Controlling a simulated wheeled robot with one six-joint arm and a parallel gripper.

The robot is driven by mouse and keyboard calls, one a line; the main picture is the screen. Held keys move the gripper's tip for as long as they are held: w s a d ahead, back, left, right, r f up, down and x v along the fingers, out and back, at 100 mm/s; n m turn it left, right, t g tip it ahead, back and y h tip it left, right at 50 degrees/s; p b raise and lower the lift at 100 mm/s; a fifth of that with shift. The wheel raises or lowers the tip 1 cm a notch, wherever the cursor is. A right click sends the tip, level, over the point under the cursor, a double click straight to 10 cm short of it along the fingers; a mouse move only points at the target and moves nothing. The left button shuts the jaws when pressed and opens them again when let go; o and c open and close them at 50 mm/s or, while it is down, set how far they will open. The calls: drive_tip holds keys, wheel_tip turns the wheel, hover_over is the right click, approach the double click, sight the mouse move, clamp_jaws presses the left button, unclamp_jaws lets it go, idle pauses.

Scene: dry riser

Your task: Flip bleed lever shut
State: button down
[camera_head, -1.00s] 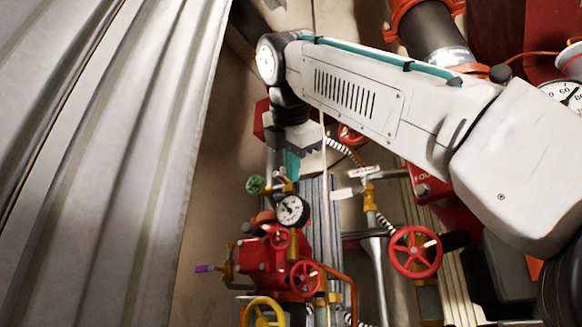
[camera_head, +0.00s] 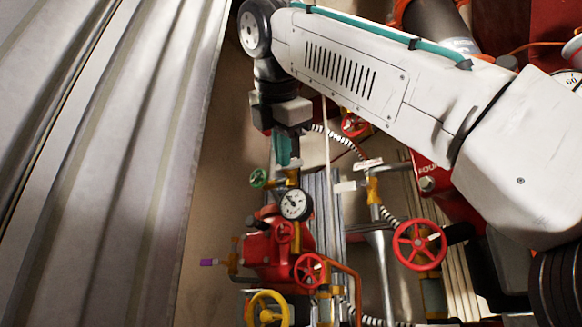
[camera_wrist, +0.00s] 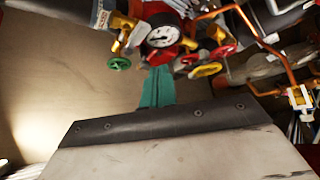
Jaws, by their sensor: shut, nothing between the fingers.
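My gripper (camera_head: 283,163) points down above the valve cluster in the head view, with its teal fingers together and nothing between them. In the wrist view the shut fingers (camera_wrist: 157,88) end just below a round white gauge (camera_wrist: 163,37). The gauge also shows in the head view (camera_head: 295,204), below the fingertips. A small green handwheel (camera_head: 258,178) sits left of the fingertips on brass fittings. A purple-tipped handle (camera_head: 208,262) sticks out left from a brass fitting lower down; it may be the bleed lever, but I cannot tell for sure. Contact at the fingertips is unclear.
A red valve body (camera_head: 266,248) carries red handwheels, with a yellow handwheel (camera_head: 266,310) below. A larger red handwheel (camera_head: 419,245) stands right. A corrugated metal panel (camera_head: 100,160) fills the left. Copper pipes (camera_wrist: 250,35) run right in the wrist view.

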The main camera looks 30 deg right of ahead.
drive_tip(key=shift+s+a+r, duration=0.4)
drive_tip(key=shift+a+r, duration=0.2)
drive_tip(key=shift+a, duration=0.1)
drive_tip(key=shift+s+a+r, duration=0.35)
drive_tip(key=shift+a+r, duration=0.25)
drive_tip(key=shift+a, duration=0.05)
